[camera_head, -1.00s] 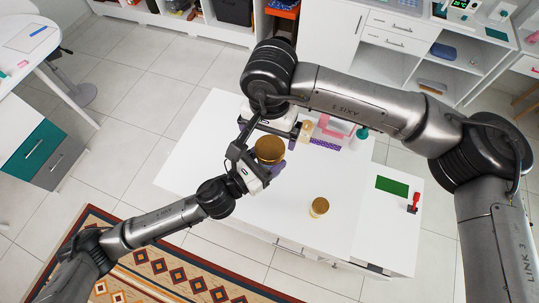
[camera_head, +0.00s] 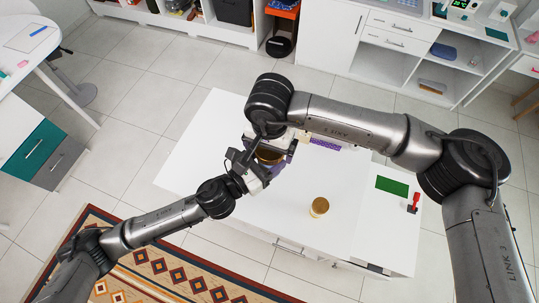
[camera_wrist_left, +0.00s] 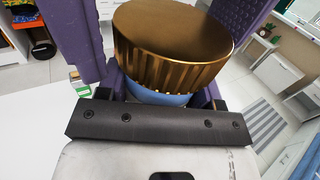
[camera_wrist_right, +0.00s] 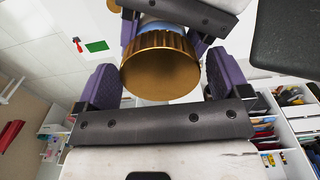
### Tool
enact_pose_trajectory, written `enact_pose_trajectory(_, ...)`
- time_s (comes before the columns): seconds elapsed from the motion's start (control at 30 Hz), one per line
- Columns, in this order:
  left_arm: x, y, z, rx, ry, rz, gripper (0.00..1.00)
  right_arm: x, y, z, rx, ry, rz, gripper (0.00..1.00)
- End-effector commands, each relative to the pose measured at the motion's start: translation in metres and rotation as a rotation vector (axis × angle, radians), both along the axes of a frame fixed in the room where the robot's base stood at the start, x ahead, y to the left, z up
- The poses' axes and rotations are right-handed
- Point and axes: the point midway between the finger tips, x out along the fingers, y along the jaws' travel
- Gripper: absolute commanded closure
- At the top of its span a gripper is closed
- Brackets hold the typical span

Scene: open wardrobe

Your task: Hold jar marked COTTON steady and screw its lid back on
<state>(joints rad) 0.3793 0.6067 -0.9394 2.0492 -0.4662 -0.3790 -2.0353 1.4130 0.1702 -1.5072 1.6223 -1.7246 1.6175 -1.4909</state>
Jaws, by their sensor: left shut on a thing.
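The jar with a ribbed gold lid (camera_wrist_left: 175,50) stands between my two grippers. A strip of its blue body (camera_wrist_left: 160,97) shows under the lid; I cannot read its label. My left gripper (camera_head: 262,166) is shut on the jar body from the near side. The lid (camera_wrist_right: 160,70) sits on top of the jar; I cannot tell whether its thread is engaged. My right gripper (camera_wrist_right: 160,82) is open, with its purple fingers on either side of the lid and narrow gaps. In the head view the right arm partly hides the lid (camera_head: 270,156).
A green mat (camera_head: 392,185) and a red item (camera_head: 413,203) lie at the right. The table's front left is clear.

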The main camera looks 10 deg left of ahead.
Motion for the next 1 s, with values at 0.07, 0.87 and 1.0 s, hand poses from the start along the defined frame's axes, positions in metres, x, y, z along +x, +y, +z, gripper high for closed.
enact_pose_trajectory(0.07,0.0001,-0.0001,0.0005,-0.001,-0.001,0.000,1.00,0.0000,0.0000,0.0001,0.000,0.000,0.000,0.14)
enact_pose_trajectory(0.87,0.0001,-0.0001,0.0004,-0.001,-0.001,0.000,1.00,-0.0001,0.0000,0.0003,0.000,0.000,-0.005,0.06)
enact_pose_trajectory(1.0,0.0001,-0.0001,0.0004,-0.001,-0.001,0.000,1.00,0.0000,0.0000,0.0003,0.000,0.000,-0.005,0.00)
